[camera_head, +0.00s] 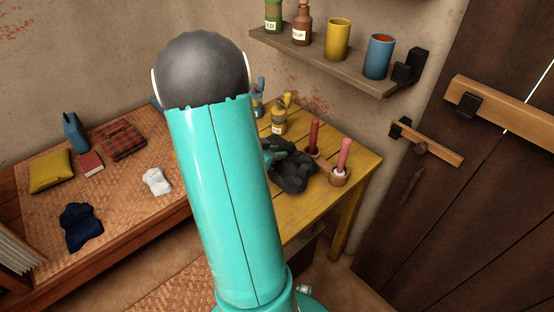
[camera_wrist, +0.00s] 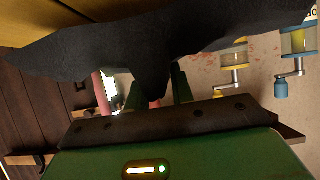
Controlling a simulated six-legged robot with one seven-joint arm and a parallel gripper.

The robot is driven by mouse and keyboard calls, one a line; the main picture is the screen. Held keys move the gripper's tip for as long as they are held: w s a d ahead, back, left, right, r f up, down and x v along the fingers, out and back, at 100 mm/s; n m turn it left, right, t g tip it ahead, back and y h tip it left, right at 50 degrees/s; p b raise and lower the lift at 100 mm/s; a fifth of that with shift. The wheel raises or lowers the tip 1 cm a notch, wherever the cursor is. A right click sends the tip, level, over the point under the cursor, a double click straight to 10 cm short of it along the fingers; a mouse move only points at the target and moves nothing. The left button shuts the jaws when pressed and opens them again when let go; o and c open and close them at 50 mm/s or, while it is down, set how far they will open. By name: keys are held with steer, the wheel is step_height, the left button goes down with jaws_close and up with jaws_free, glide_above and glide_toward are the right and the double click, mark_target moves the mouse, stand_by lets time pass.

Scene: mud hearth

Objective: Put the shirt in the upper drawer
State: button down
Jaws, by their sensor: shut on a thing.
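A crumpled black cloth, which looks like the shirt (camera_head: 293,174), is at the yellow table among the things there. My gripper (camera_head: 273,153) is shut on it; my arm hides part of the gripper in the head view. In the wrist view the shirt (camera_wrist: 110,45) spreads wide across the top, and a fold of it hangs between the two fingers of my gripper (camera_wrist: 158,90). I cannot tell whether the cloth touches the tabletop. No upper drawer can be made out in either view.
A wooden holder with red and pink candles (camera_head: 342,160) stands close right of the shirt. A wall shelf (camera_head: 330,62) with cups hangs above. Left, a woven-topped bench (camera_head: 125,215) bears a navy cloth (camera_head: 82,225) and a white cloth (camera_head: 157,181).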

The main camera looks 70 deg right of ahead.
steer(key=shift+d+f, duration=0.25)
steer(key=shift+f, duration=1.6)
steer(key=shift+f, duration=0.1)
steer(key=c, duration=1.2)
jaws_free()
steer(key=shift+f, duration=0.1)
steer(key=shift+r, duration=0.25)
steer(key=v, duration=1.1)
steer(key=shift+a, duration=0.4)
